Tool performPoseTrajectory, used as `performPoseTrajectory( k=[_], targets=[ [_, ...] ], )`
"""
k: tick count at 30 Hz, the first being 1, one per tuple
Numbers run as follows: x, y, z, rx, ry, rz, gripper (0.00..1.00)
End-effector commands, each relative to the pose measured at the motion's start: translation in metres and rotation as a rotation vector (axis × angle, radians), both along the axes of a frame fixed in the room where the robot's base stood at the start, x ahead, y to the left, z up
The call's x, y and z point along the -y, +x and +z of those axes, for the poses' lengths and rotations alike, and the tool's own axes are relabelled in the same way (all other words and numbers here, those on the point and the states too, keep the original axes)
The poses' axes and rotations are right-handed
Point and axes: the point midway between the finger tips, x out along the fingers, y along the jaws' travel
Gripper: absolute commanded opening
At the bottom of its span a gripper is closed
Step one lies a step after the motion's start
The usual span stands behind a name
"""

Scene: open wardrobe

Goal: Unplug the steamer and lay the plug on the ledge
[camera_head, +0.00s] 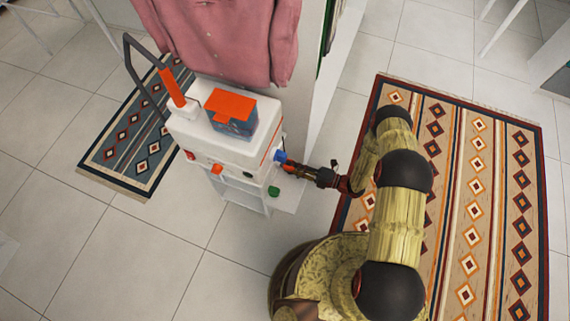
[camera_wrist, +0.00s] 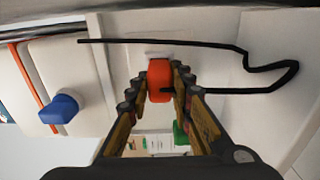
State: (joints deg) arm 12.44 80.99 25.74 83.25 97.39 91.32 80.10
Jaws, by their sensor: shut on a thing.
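The steamer (camera_head: 215,145) is a white box with an orange-topped blue tank (camera_head: 232,112) and a dark hooped handle. My gripper (camera_head: 289,168) reaches its right side from the right. In the wrist view, my gripper (camera_wrist: 160,82) is shut on an orange plug (camera_wrist: 160,76). The plug sits against a small pale fitting (camera_wrist: 157,54) on a white surface; whether it is still seated there I cannot tell. A black cord (camera_wrist: 225,91) runs from the plug to the right, then loops back left. A pale ledge-like strip (camera_head: 293,195) shows beside the steamer's base.
A blue knob (camera_wrist: 58,108) sticks out left of my fingers, and a green part (camera_wrist: 180,133) shows below. A pink shirt (camera_head: 232,35) hangs above the steamer. A white panel (camera_head: 318,85) stands behind my gripper. Patterned rugs lie left and right (camera_head: 500,190).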

Motion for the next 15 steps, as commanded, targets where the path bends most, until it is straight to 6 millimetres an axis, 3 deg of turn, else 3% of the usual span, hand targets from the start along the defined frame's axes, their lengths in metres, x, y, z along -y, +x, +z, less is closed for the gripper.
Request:
performPoseTrajectory(
  k=[15],
  targets=[
    [0.0088, -0.0030, 0.0002, 0.000, 0.000, -0.001, 0.00]
  ],
)
